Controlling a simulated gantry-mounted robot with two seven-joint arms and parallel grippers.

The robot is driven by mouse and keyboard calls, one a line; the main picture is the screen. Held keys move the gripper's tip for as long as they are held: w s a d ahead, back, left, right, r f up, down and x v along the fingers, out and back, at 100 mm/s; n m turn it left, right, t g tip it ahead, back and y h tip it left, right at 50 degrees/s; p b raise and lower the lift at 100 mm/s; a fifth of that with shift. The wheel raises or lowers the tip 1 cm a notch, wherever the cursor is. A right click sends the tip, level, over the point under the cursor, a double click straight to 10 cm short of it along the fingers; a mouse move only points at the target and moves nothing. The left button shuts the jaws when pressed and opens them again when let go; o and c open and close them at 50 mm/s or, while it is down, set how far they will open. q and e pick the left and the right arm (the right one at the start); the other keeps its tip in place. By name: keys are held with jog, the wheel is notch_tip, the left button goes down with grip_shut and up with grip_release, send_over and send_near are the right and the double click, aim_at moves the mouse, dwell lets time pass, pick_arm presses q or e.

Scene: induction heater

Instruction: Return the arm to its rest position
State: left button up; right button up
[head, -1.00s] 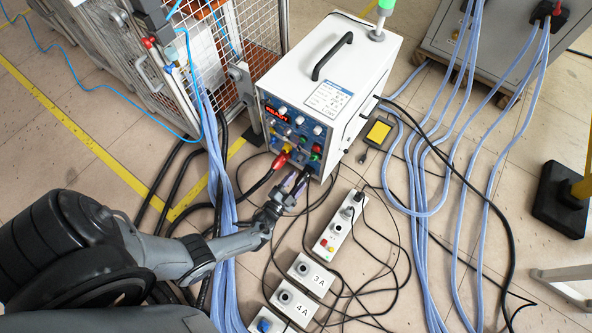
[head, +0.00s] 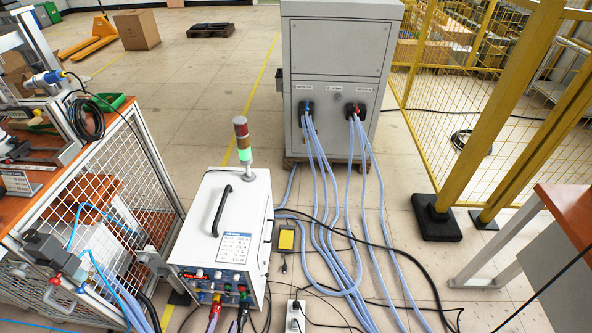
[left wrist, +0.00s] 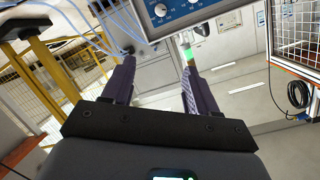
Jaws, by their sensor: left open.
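My left gripper (left wrist: 157,75) is open in the left wrist view. Its two dark purple fingers stand wide apart with nothing between them. A blue panel with round knobs (left wrist: 175,10) shows beyond the fingertips at the top. In the head view the white heater unit (head: 222,225) stands on the floor at the lower left, with its blue front panel (head: 212,279) and a red plug (head: 215,304) near the bottom edge. Little or nothing of my left arm shows clearly there. My right gripper is not in view.
A grey cabinet (head: 336,50) with pale blue cables (head: 318,160) stands behind the heater. A wire-mesh cart (head: 100,205) is at the left. A yellow mesh fence (head: 500,130) and a table (head: 572,205) are at the right. Floor at the back is mostly open.

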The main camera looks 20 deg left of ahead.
pick_arm(q)
jog(key=s+d+r+n+g+h+p, duration=0.1)
jog(key=d+r+g+p, duration=0.25)
jog(key=r, duration=0.85)
jog(key=s+d+r+n+g+h+p, duration=0.15)
jog(key=d+r+p, duration=0.25)
jog(key=r, duration=0.9)
jog(key=s+r+g+p, duration=0.2)
jog(key=s+r+g, duration=0.45)
jog(key=s, duration=0.25)
notch_tip(320, 180, up, 36)
jog(key=p, duration=3.5)
jog(key=shift+d+p, duration=0.35)
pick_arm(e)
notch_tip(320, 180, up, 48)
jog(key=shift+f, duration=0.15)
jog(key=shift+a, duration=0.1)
